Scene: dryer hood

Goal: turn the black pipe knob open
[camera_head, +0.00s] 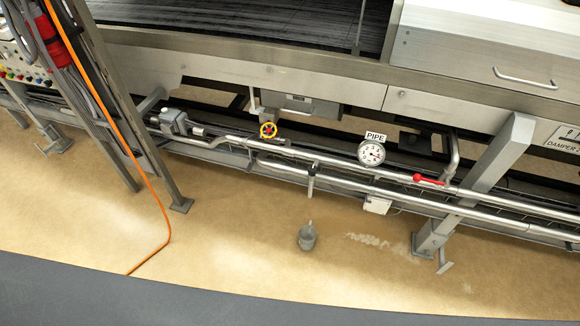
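Silver pipes (340,187) run along the lower side of the machine, from the left down to the right. A round white gauge (371,153) sits on them under a sign (376,137) reading PIPE. A short vertical outlet (311,182) hangs from the pipes at the middle. A grey bucket (307,237) stands on the floor below it. I cannot clearly make out a black knob; a small dark part shows near the top of the outlet, too small to tell. Neither of my grippers is in view.
A metal leg (475,190) stands at right. An orange cable (150,185) hangs to the floor at left. The tan floor in front (235,230) is mostly clear.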

